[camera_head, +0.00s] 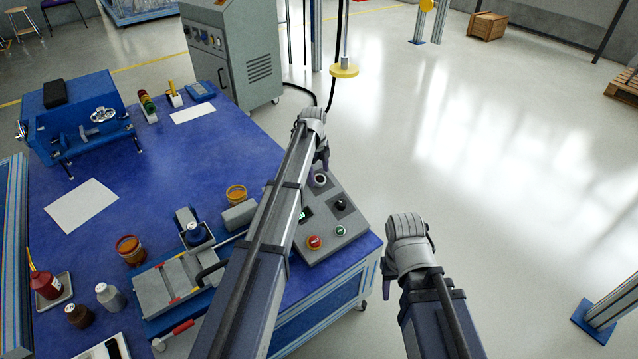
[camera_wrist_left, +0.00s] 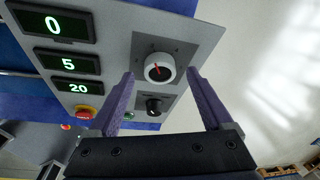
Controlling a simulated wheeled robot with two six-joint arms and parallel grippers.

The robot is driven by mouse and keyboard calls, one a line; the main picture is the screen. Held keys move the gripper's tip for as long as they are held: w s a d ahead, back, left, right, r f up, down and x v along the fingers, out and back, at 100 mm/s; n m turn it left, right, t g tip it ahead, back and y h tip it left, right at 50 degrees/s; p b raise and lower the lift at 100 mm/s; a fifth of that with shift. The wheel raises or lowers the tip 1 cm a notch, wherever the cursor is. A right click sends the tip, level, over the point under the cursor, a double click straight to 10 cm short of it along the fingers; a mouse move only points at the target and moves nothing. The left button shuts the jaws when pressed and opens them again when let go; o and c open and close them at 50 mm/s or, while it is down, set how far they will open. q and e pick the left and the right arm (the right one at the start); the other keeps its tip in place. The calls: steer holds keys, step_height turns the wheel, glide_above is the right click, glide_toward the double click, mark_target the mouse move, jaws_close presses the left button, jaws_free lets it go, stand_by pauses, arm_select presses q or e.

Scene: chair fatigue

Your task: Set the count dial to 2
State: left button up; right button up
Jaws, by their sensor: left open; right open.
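A grey control box (camera_head: 353,226) sits at the right end of the blue table. In the left wrist view, its panel has a white dial (camera_wrist_left: 159,68) with a red mark and a smaller black knob (camera_wrist_left: 154,106). Their labels are unreadable, so I cannot tell which is the count dial. Green displays read 0 (camera_wrist_left: 52,24), 5 (camera_wrist_left: 68,64) and 20 (camera_wrist_left: 78,89). My left gripper (camera_wrist_left: 160,76) is open, its fingertips on either side of the white dial; contact is unclear. My right gripper (camera_head: 410,238) is open and empty, right of the table; its fingertips are mostly hidden.
A red button (camera_head: 314,242) and a green button (camera_head: 340,231) are on the box's near side. A grey fixture (camera_head: 165,291), orange-brown jars (camera_head: 130,249) and bottles (camera_head: 110,296) crowd the table's left and front.

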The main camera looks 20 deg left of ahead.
arm_select(q)
steer(key=shift+w+f+b, duration=0.1)
steer(key=shift+f+b, duration=0.35)
steer(key=shift+f, duration=0.4)
arm_select(e)
steer(key=shift+f, duration=0.85)
arm_select(q)
jaws_close()
steer(key=n, duration=0.1)
steer(key=n+t, duration=0.1)
steer(key=n, duration=0.1)
steer(key=n+t+b, duration=0.1)
steer(key=n, duration=0.1)
steer(key=shift+s+f, duration=0.1)
steer(key=shift+s, duration=0.25)
steer(key=n+t, duration=0.1)
steer(key=n, duration=0.2)
steer(key=n+t+b, duration=0.1)
steer(key=n, duration=0.2)
steer(key=shift+s+d+y, duration=0.1)
steer(key=shift+y, duration=0.2)
arm_select(e)
step_height(320, 180, down, 2)
steer(key=shift+d+f, duration=0.1)
steer(key=shift+f, duration=0.1)
arm_select(q)
steer(key=shift+n, duration=0.3)
